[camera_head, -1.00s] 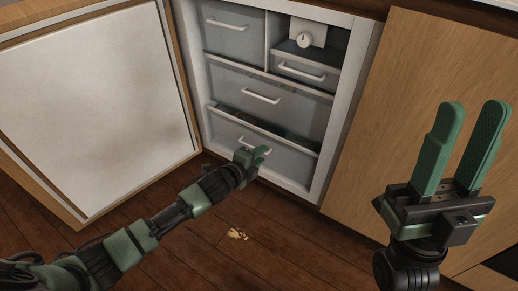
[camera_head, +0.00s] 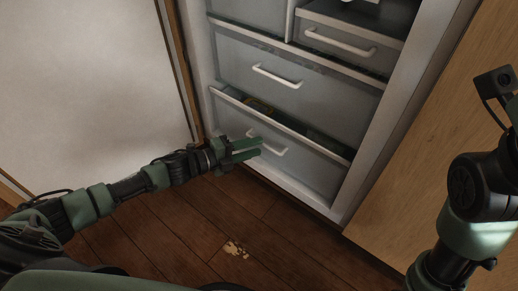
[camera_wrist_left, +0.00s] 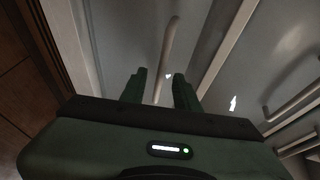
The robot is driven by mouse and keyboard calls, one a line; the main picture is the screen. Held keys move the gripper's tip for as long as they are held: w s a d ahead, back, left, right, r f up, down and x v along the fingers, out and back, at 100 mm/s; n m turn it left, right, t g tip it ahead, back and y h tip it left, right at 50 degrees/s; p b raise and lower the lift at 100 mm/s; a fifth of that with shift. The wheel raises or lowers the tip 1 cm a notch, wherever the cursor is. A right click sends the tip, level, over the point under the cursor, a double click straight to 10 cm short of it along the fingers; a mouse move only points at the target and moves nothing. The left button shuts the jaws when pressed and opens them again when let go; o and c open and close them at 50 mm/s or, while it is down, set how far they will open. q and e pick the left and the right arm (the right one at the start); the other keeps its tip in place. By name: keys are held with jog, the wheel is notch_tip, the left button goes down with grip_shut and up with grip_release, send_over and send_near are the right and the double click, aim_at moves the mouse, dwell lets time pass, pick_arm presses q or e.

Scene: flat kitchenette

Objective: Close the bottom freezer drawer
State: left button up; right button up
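The bottom freezer drawer (camera_head: 312,170) has a grey front with a white bar handle (camera_head: 268,143). It stands slightly open, with a narrow gap at its top edge showing some contents. My left gripper (camera_head: 262,148) is at the drawer's front, by the left part of the handle. In the left wrist view, its two green fingers (camera_wrist_left: 160,82) are apart and the handle bar (camera_wrist_left: 168,50) shows between and beyond them. I cannot tell whether they touch it. The fingers of my right gripper are out of view; only its arm shows at the right.
The open white-lined fridge door (camera_head: 90,80) stands at the left. Closed drawers (camera_head: 300,85) sit above the bottom one. A wooden cabinet panel (camera_head: 425,170) is at the right. The wooden floor (camera_head: 190,235) has a small pale patch (camera_head: 236,249) and is otherwise clear.

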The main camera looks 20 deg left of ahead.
pick_arm(q)
jog(key=shift+x, duration=1)
grip_shut()
dwell(0.7)
